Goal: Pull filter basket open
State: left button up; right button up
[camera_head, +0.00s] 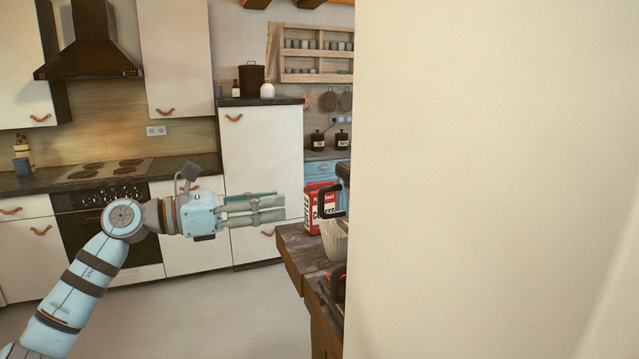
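My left gripper (283,207) reaches in from the left and points right, in front of the white cabinets. Its two fingers lie close together in this view. I cannot tell whether they are open or shut, and nothing shows between them. At the right, on a dark wooden table, stands part of a black appliance (344,172), with a black handle (325,200) and a pale ribbed, basket-like part (335,240). This may be the filter basket; its right side is hidden by a large cream surface. The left gripper is apart from it, to its left. My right gripper is not in view.
The large cream surface (490,180) fills the right half and blocks the view. A red and white coffee box (313,208) stands on the wooden table (297,242). A stove (110,172) and white cabinets are behind. The floor at lower left is clear.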

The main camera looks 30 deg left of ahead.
aim_at(317, 196)
pick_arm(q)
jog(key=p+x, duration=0.3)
jog(key=x, duration=0.7)
jog(key=shift+w+d+r, duration=0.1)
jog(key=shift+w+d, duration=0.1)
jog(key=shift+w+a, duration=0.1)
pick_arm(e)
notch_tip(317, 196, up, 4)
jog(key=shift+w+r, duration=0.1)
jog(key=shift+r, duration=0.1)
pick_arm(q)
jog(key=shift+c, duration=0.2)
grip_shut()
